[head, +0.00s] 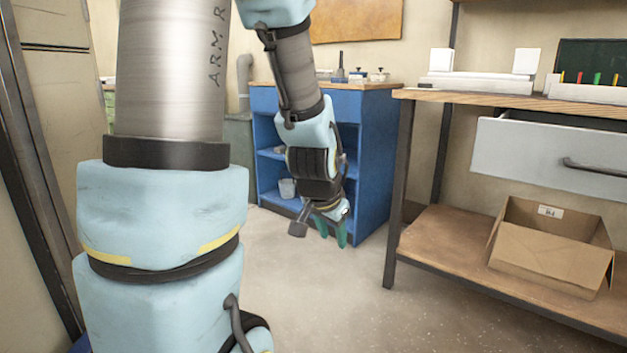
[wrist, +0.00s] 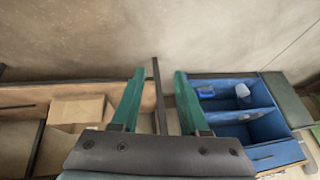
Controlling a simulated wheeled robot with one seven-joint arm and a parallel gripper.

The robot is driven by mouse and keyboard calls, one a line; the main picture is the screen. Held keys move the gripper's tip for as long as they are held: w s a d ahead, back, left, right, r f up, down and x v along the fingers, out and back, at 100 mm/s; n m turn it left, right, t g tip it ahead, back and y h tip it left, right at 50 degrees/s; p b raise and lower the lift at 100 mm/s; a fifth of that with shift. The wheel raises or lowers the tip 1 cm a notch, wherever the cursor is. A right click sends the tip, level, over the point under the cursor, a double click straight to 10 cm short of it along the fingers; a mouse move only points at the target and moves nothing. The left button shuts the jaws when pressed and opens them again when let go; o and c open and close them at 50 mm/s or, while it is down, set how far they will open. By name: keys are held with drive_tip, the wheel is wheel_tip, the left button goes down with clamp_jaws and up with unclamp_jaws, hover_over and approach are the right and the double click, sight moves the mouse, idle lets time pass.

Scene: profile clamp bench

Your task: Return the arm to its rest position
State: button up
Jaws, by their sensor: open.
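My arm shows in the head view, with its light blue links at the left and its forearm hanging down at the centre. My gripper (head: 335,236) points downward in front of the blue cabinet, above the grey floor. Its green fingers are apart in the wrist view (wrist: 158,92), with nothing held between them. I cannot tell the exact gap between the gripper and the cabinet.
A blue open-shelved cabinet (head: 374,150) stands behind my gripper. At the right is a workbench (head: 460,97) with a part-open grey drawer (head: 535,155) and a cardboard box (head: 545,250) on its lower shelf. The floor (head: 330,300) between is clear.

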drive_tip(key=s+a+n+g+y, duration=0.2)
drive_tip(key=s+a+n+g, duration=0.2)
drive_tip(key=s+a+n, duration=0.55)
wheel_tip(320, 180, up, 34)
drive_tip(key=w+a+m+p, duration=0.1)
drive_tip(key=w+m+p, duration=0.1)
drive_tip(key=p, duration=3.3)
drive_tip(key=shift+a+r+m, duration=0.15)
drive_tip(key=shift+r+m, duration=0.1)
drive_tip(key=shift+m, duration=0.1)
drive_tip(key=shift+w, duration=0.1)
